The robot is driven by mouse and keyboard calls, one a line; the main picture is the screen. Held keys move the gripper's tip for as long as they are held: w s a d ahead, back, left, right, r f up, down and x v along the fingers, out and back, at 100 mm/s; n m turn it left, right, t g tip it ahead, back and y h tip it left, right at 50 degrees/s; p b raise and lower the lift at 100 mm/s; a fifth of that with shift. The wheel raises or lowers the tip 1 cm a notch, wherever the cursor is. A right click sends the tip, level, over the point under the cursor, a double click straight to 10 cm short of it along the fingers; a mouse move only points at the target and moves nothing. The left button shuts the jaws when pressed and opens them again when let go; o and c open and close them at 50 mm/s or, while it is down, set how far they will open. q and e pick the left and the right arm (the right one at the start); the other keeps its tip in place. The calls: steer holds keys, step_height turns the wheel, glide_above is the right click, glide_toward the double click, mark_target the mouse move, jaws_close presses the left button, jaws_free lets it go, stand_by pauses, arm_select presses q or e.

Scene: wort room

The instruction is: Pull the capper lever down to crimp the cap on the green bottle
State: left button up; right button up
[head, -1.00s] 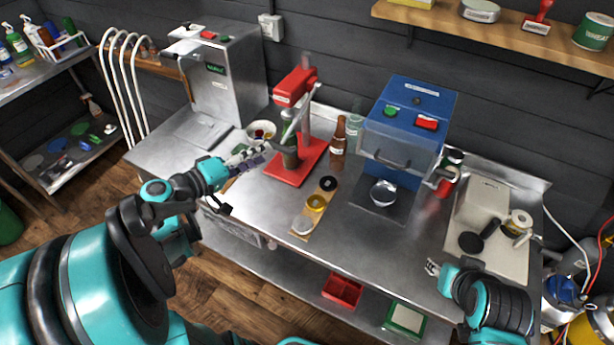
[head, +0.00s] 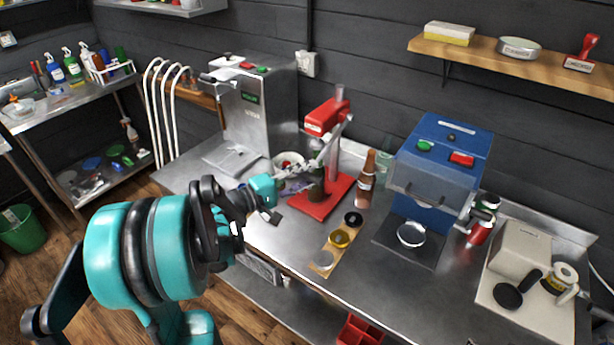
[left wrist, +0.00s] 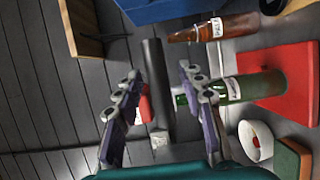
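The red capper (head: 322,118) stands on the steel bench, its grey lever (head: 338,132) slanting down toward my left gripper (head: 298,178). In the left wrist view, my left gripper (left wrist: 160,98) is open. A dark cylindrical bar, seemingly the lever's grip (left wrist: 154,75), lies between its two fingers with gaps on both sides. The green bottle (left wrist: 240,88) stands on the capper's red base (left wrist: 292,80), just beyond one finger. In the head view the bottle is partly hidden by the gripper and lever. Its cap cannot be made out. My right gripper is out of view.
A brown bottle (head: 367,180) stands right of the capper and a blue machine (head: 440,165) farther right. A white bowl (head: 289,160) sits behind my left gripper. A steel machine (head: 262,110) stands to the left. A strip with round pieces (head: 340,237) lies in front.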

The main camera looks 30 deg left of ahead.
arm_select(q)
jaws_close()
steer(key=shift+s+r+g+p, duration=0.2)
steer(key=shift+r+g+p, duration=0.1)
steer(key=shift+r+p, duration=0.9)
steer(key=w+r+n+g+y+p, duration=0.2)
steer(key=r+g+p, duration=0.7)
steer(key=r+p, duration=0.9)
steer(key=shift+w+d+r+n+y+p, duration=0.15)
steer(key=shift+w+r+n+y+p, duration=0.35)
steer(key=shift+w+p, duration=1.3)
steer(key=shift+s+f+p, duration=0.15)
steer(key=shift+s+p, duration=0.5)
jaws_free()
steer(key=shift+w, duration=0.1)
